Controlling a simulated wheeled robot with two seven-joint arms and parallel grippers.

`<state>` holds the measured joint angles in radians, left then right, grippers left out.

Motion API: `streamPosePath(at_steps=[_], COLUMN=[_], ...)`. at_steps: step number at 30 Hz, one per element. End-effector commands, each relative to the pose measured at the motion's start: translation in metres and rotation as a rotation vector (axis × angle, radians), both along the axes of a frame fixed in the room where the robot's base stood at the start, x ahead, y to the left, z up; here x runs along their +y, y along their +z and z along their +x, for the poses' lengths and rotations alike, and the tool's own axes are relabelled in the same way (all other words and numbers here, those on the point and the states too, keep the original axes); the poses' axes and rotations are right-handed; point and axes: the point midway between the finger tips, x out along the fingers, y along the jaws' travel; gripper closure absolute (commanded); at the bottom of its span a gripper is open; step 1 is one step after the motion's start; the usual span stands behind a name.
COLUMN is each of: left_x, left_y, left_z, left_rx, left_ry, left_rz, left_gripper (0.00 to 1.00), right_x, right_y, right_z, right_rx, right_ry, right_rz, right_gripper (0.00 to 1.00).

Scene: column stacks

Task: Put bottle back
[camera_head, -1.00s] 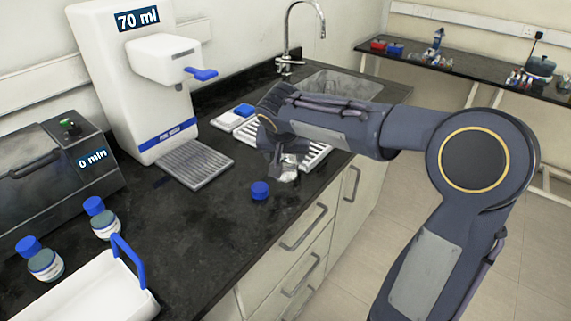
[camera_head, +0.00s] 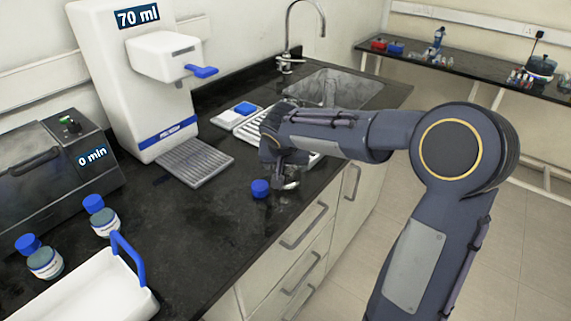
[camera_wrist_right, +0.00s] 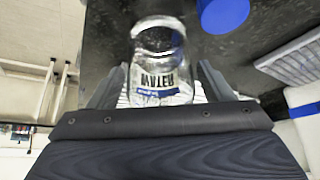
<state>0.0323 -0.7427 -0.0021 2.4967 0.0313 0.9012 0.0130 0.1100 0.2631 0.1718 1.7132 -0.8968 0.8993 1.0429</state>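A clear bottle with a white and blue label (camera_wrist_right: 160,85) sits between the fingers of my right gripper (camera_wrist_right: 160,75) in the right wrist view. The label reads upside down there. The gripper is shut on the bottle. In the head view my right gripper (camera_head: 283,168) is over the counter, and only a small part of the bottle (camera_head: 291,181) shows below it. A blue cap (camera_head: 260,188) lies on the counter just left of the bottle; the cap also shows in the right wrist view (camera_wrist_right: 222,12). My left gripper is not in view.
A white dispenser (camera_head: 120,80) reading 70 ml has a drip tray (camera_head: 195,167). A white slotted rack (camera_head: 318,147) lies behind my gripper, near the sink (camera_head: 340,88). Two blue-capped bottles (camera_head: 45,263) (camera_head: 104,222) and a white tray (camera_head: 75,295) stand at front left. The front middle counter is clear.

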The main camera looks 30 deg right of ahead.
Motion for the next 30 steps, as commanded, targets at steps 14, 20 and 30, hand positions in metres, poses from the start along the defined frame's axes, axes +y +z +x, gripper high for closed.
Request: streamPosePath(at_steps=[14,20,30], left_x=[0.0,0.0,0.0], left_y=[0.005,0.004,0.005], left_z=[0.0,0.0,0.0], left_rx=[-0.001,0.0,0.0], left_ry=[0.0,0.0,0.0], left_rz=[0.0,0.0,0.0], left_gripper=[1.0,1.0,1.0], right_x=[0.001,0.012,0.03], right_y=[0.008,0.042,0.097], right_z=[-0.001,-0.017,-0.044], right_rx=[-0.003,-0.006,-0.004], right_ry=[0.001,0.001,0.001], right_rz=[0.0,-0.001,0.0], right_gripper=[0.16,0.16,0.16])
